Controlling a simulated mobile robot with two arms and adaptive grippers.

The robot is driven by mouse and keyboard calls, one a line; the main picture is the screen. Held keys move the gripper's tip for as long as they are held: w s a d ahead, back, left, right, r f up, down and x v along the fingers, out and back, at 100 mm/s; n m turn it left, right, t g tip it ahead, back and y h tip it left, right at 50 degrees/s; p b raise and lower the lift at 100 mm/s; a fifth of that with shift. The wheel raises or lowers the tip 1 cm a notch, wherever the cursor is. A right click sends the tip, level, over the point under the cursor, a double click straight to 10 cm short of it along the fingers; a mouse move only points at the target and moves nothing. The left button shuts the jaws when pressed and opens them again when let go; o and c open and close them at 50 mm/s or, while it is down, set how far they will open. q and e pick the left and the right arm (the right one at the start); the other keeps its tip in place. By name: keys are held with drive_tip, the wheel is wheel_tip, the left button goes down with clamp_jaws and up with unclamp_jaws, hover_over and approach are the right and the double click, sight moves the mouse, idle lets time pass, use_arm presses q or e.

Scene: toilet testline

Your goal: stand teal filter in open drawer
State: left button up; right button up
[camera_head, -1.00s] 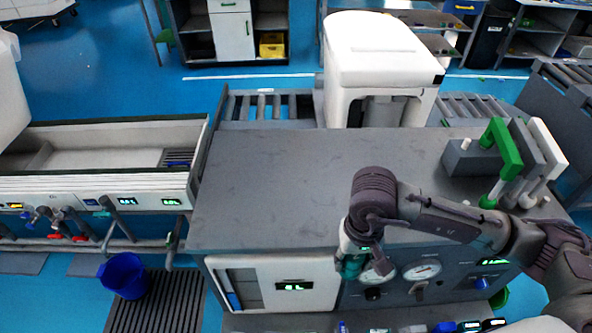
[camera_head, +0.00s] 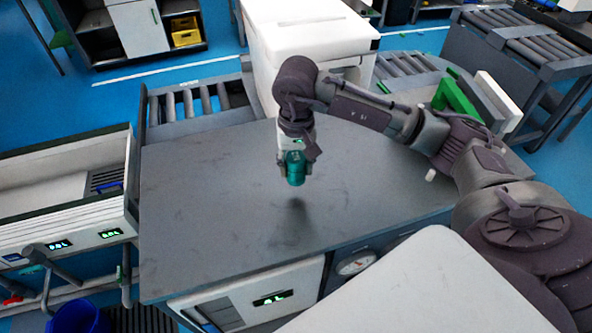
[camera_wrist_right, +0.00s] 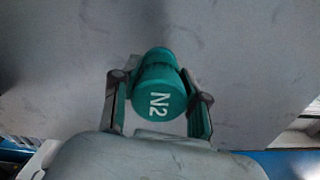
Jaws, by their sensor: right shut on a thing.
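The teal filter (camera_head: 295,169) is a short cylinder, marked N2 in the right wrist view (camera_wrist_right: 160,92). My right gripper (camera_head: 294,158) is shut on it; in the right wrist view the fingers (camera_wrist_right: 158,103) clasp its two sides. The filter hangs above the grey cabinet top (camera_head: 215,200), apart from it, with a shadow below. The cabinet's white front panel (camera_head: 245,302) with a green display shows at the bottom edge. My left gripper is not in view.
A white machine (camera_head: 300,45) stands behind the cabinet. A green-handled fixture (camera_head: 455,97) sits at the right, beyond my right arm. A white trough (camera_head: 65,210) is at the left. Much of the cabinet top is bare.

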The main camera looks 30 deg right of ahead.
sight(297, 176)
drive_tip(key=shift+w+d+f, duration=0.3)
drive_tip(key=shift+f, duration=0.15)
wheel_tip(297, 176, down, 3)
drive_tip(key=shift+f+p, duration=0.15)
drive_tip(key=shift+p, duration=0.6)
drive_tip(key=shift+f, duration=0.2)
drive_tip(key=shift+f+b, duration=0.2)
drive_tip(key=shift+b, duration=0.15)
drive_tip(key=o, duration=1.1)
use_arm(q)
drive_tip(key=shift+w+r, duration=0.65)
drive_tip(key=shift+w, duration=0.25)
use_arm(e)
drive_tip(key=shift+o, duration=0.3)
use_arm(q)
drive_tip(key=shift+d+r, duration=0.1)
use_arm(e)
drive_tip(key=shift+r, duration=0.15)
